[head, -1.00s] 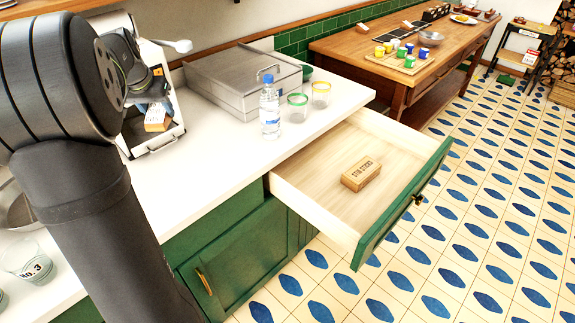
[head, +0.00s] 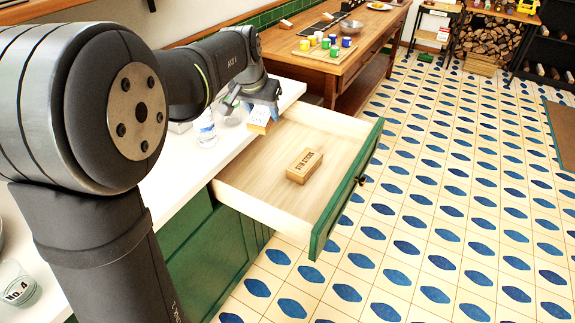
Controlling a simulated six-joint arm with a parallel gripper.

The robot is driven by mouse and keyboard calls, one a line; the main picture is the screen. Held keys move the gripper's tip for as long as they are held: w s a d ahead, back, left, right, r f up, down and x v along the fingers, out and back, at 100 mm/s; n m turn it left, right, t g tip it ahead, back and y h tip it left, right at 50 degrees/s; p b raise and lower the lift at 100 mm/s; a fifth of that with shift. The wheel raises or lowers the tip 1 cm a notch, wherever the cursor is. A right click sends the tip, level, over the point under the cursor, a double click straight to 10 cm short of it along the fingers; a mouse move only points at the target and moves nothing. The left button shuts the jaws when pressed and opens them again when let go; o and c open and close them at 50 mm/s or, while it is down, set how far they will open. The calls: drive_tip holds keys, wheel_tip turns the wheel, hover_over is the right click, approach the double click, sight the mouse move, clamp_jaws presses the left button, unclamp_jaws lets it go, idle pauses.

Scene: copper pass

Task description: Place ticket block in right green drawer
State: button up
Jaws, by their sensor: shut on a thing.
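My gripper (head: 262,104) is at the back left corner of the open green drawer (head: 335,150), near the counter edge. It is shut on the ticket block (head: 258,121), a small block with a white printed face and tan wood at its edge. The block appears held above the drawer's back left rim; its exact height is hard to tell. The drawer is pulled out, with a pale wood inside and a green front. A wooden block marked "STIR STICKS" (head: 304,165) lies in the middle of it.
The drawer floor is bare around the stir sticks block. A wooden table (head: 290,57) with colored cups stands beyond.

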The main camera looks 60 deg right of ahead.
drive_tip(key=m, duration=0.2)
hover_over(304, 210)
drive_tip(key=a, duration=0.2)
drive_tip(key=f, duration=0.1)
drive_tip(key=shift+g, duration=0.3)
wheel_tip(304, 210, down, 33)
drive_tip(key=shift+d+r, duration=0.1)
drive_tip(key=o, duration=1)
drive_tip(key=shift+f, duration=0.2)
drive_tip(key=shift+o, duration=0.2)
drive_tip(key=shift+r, duration=0.1)
drive_tip(key=v, duration=1.2)
